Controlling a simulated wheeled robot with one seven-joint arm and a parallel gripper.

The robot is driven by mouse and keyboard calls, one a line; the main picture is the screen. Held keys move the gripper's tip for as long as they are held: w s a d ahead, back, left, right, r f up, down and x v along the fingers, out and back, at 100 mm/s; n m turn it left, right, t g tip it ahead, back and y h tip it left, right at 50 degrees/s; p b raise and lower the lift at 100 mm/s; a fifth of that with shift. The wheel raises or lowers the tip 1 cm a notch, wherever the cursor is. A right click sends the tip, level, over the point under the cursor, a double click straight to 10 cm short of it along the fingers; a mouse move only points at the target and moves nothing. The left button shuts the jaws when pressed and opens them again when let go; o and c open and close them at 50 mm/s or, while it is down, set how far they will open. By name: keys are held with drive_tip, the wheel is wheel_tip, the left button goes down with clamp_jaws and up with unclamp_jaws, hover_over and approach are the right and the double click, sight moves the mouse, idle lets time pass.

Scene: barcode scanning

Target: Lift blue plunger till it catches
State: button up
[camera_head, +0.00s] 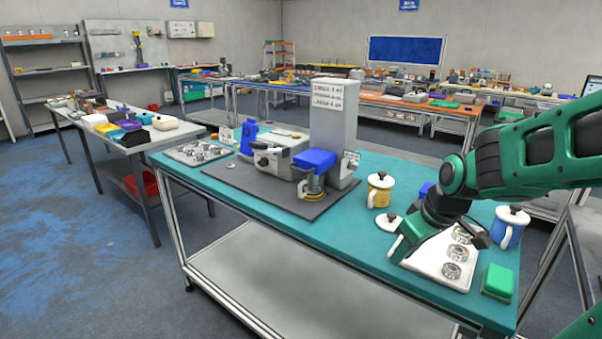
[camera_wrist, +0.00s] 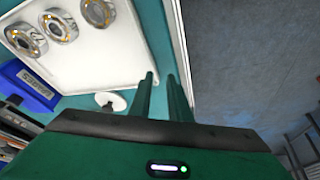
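The blue block (camera_head: 315,160) that looks like the plunger sits on the front of the grey press (camera_head: 334,125), above a bearing-like ring and a yellowish base (camera_head: 313,186). It is out of the wrist view. My gripper (camera_head: 398,248) is well to the right of it, pointing down at the front edge of the white bearing tray (camera_head: 425,262). In the wrist view the two fingers (camera_wrist: 162,78) stand a small gap apart with nothing between them, by the tray's edge and the bench edge.
The press stands on a dark mat (camera_head: 260,188) on the teal bench. A yellow mug (camera_head: 380,187), a white lid (camera_head: 388,222), a blue mug (camera_head: 509,228) and a green block (camera_head: 497,282) are near my arm.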

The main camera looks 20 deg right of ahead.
drive_tip(key=w+a+n+t, duration=0.1)
drive_tip(key=w+a+n, duration=0.1)
drive_tip(key=w, duration=0.2)
drive_tip(key=w+a+r+n+t+y, duration=0.1)
drive_tip(key=w+a+n+t, duration=0.1)
drive_tip(key=w, duration=0.3)
drive_tip(key=w+a+r+n+t+y, duration=0.1)
drive_tip(key=w+a+n, duration=0.1)
drive_tip(key=w+n, duration=0.1)
drive_tip(key=shift+w+a, duration=0.25)
drive_tip(key=shift+w, duration=0.45)
drive_tip(key=w+a+r+n+t+y, duration=0.2)
drive_tip(key=w+a+r+n+t, duration=0.1)
drive_tip(key=w, duration=0.3)
drive_tip(key=n+t, duration=0.3)
approach(303, 171)
drive_tip(key=shift+y, duration=0.3)
drive_tip(key=x, duration=1.1)
drive_tip(key=shift+w+d+f, duration=0.1)
drive_tip(key=shift+w+f, duration=0.05)
drive_tip(key=shift+w, duration=0.25)
clamp_jaws()
